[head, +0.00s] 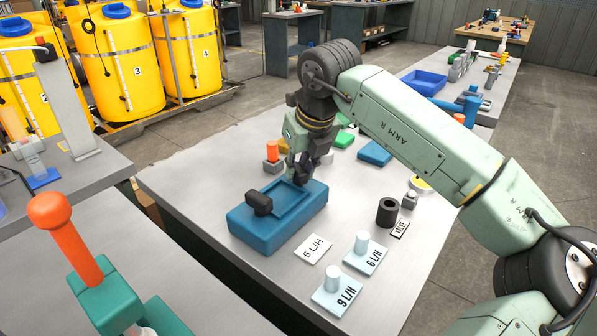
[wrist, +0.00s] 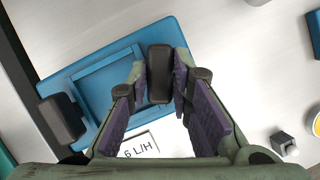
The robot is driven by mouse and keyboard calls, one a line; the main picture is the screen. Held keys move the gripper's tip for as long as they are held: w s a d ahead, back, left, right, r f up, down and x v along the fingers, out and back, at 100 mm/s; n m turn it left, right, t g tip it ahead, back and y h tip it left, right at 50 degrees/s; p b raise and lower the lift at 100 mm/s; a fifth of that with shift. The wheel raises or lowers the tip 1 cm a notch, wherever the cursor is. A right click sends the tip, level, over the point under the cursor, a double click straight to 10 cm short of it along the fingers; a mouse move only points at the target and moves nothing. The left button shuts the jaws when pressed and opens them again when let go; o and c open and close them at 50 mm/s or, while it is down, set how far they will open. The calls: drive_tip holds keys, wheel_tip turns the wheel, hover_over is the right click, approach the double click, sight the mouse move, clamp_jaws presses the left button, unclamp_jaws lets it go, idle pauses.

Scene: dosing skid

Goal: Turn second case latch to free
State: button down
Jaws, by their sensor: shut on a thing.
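A blue case (head: 268,232) with a recessed lid lies on the grey bench. One black latch (head: 258,203) sits on its near left end, and it also shows at the left in the wrist view (wrist: 62,119). The second black latch (wrist: 160,73) is at the other end of the case. My gripper (wrist: 159,70) is shut on this second latch, with a purple-padded finger on each side of it. In the head view my gripper (head: 301,174) points down at the case's far right end and mostly hides that latch.
Label cards, a 6 L/H block (head: 364,254), a 9 L/H block (head: 337,291) and a black ring (head: 387,211) stand right of the case. An orange-topped part (head: 272,152) stands behind it. An orange-knobbed lever (head: 80,240) rises at the near left.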

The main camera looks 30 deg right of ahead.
drive_tip(key=n+y, duration=0.1)
drive_tip(key=n, duration=0.3)
drive_tip(key=shift+d+n+y, duration=0.1)
drive_tip(key=shift+n+y, duration=0.3)
idle(0.4)
drive_tip(key=c, duration=1.4)
unclamp_jaws()
drive_tip(key=shift+c, duration=0.2)
drive_tip(key=v, duration=1.2)
drive_tip(key=shift+w, duration=0.2)
drive_tip(key=shift+d, duration=0.1)
